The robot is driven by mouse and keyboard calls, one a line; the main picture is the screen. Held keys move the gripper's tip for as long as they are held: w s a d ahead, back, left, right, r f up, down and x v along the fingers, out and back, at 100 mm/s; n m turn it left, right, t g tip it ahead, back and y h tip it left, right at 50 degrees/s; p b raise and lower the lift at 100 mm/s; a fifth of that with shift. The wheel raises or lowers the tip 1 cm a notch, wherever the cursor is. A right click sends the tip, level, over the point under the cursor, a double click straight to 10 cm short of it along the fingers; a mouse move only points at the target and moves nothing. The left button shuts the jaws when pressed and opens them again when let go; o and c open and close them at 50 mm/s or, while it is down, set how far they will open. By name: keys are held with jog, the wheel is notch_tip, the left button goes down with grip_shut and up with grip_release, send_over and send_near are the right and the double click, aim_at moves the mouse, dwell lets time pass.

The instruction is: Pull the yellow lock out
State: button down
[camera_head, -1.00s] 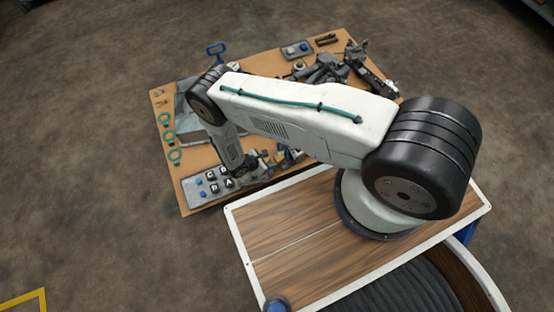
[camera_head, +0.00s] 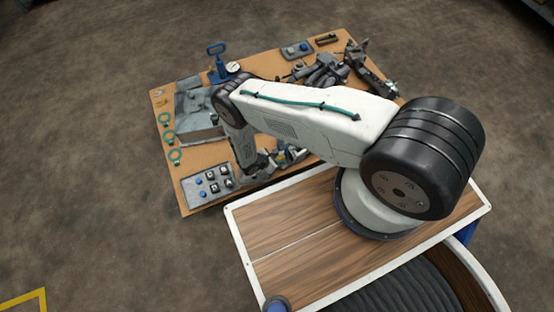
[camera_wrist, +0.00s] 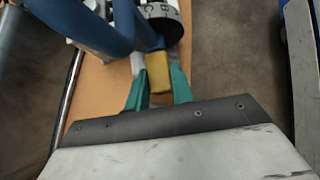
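The yellow lock (camera_wrist: 158,74) shows in the wrist view as a small yellow block just below a dark round dial (camera_wrist: 160,12) with letters on it. My gripper (camera_wrist: 160,80) has two green fingers, one on each side of the lock. The lock's near end lies between the fingers in the picture. I cannot tell whether the fingers touch it. In the head view my gripper (camera_head: 254,170) is low over the front of the workbench, and my arm hides the lock.
A thick blue part (camera_wrist: 85,25) runs close at the left of the fingers. The brown workbench (camera_head: 205,157) carries a grey button panel (camera_head: 205,187), green rings (camera_head: 170,136), a blue-handled pump (camera_head: 217,60) and dark metal parts (camera_head: 322,72). Grey floor is open beyond its edge.

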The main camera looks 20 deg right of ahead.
jog(key=shift+s+a, duration=0.1)
jog(key=shift+a, duration=0.8)
jog(key=c, duration=1.2)
grip_release()
jog(key=shift+a, duration=0.15)
jog(key=shift+r, duration=0.1)
jog(key=v, duration=0.7)
jog(key=shift+a+r, duration=0.2)
jog(key=shift+a, duration=0.05)
jog(key=shift+s, duration=0.1)
